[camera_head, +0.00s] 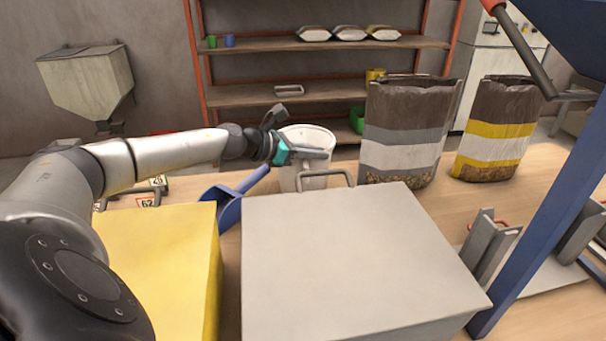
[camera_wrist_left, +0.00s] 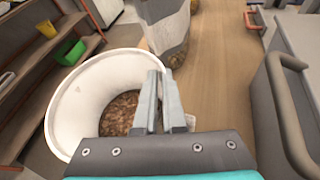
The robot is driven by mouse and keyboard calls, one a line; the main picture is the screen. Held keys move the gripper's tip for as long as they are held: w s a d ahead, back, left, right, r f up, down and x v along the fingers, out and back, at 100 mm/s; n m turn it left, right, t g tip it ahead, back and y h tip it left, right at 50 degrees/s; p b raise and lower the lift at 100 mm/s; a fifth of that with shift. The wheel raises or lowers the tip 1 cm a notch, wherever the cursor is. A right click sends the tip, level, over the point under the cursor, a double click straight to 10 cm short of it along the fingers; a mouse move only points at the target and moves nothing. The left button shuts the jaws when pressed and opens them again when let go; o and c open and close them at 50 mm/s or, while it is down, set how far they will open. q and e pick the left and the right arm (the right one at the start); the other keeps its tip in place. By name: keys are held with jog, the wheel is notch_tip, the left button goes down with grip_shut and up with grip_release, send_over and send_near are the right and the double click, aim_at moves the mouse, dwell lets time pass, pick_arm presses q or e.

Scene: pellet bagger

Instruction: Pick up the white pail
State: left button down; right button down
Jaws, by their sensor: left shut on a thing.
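The white pail (camera_head: 289,176) stands on the wooden table, behind the grey box. In the left wrist view the pail (camera_wrist_left: 78,92) is round and wide-mouthed, with brown pellets (camera_wrist_left: 120,112) at its bottom. My left gripper (camera_head: 316,153) reaches over the pail from the left. In the left wrist view its fingers (camera_wrist_left: 158,98) are close together at the pail's right-hand rim and shut on it. The exact grip is partly hidden by the fingers. My right gripper is not in view.
A grey box (camera_head: 345,255) with a handle (camera_head: 326,176) stands just in front of the pail. A yellow box (camera_head: 160,260) and blue scoop (camera_head: 230,205) are to the left. Filled bags (camera_head: 405,130) stand to the right. A blue post (camera_head: 545,210) rises at far right.

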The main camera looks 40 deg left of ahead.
pick_arm(q)
jog(key=shift+r, duration=0.15)
